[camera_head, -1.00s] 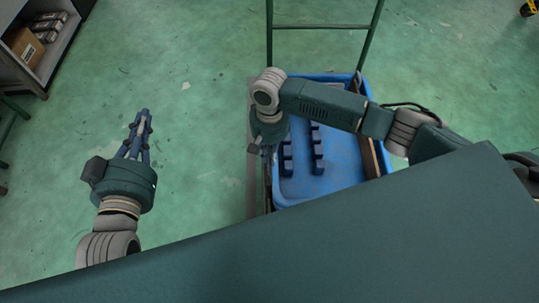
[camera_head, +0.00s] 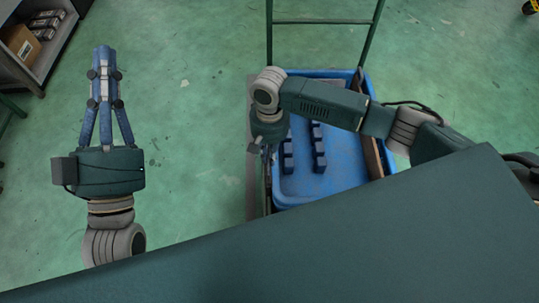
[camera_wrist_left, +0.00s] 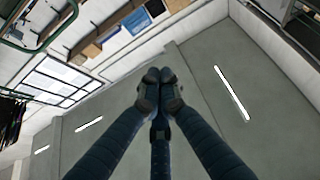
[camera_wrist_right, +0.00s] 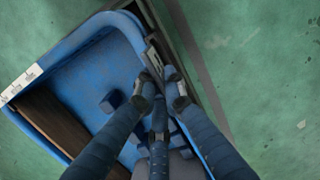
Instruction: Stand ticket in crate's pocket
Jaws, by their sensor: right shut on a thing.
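The blue crate (camera_head: 345,182) stands at the centre right in the head view and also fills much of the right wrist view (camera_wrist_right: 92,68). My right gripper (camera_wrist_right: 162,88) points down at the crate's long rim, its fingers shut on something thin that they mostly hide. A small pale piece (camera_wrist_right: 153,57) shows beside the fingertips along that rim; I cannot tell whether it is the ticket or the pocket. In the head view my right gripper (camera_head: 267,150) is partly hidden by its own wrist. My left gripper (camera_head: 103,55) is shut and empty, held over the floor away from the crate.
Several dark blue blocks (camera_head: 319,150) stand inside the crate. A brown board (camera_wrist_right: 60,120) lies along its far side, and a white label (camera_wrist_right: 20,82) is on its short end. A green frame (camera_head: 325,26) rises behind. A shelf with a carton (camera_head: 27,42) is at upper left.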

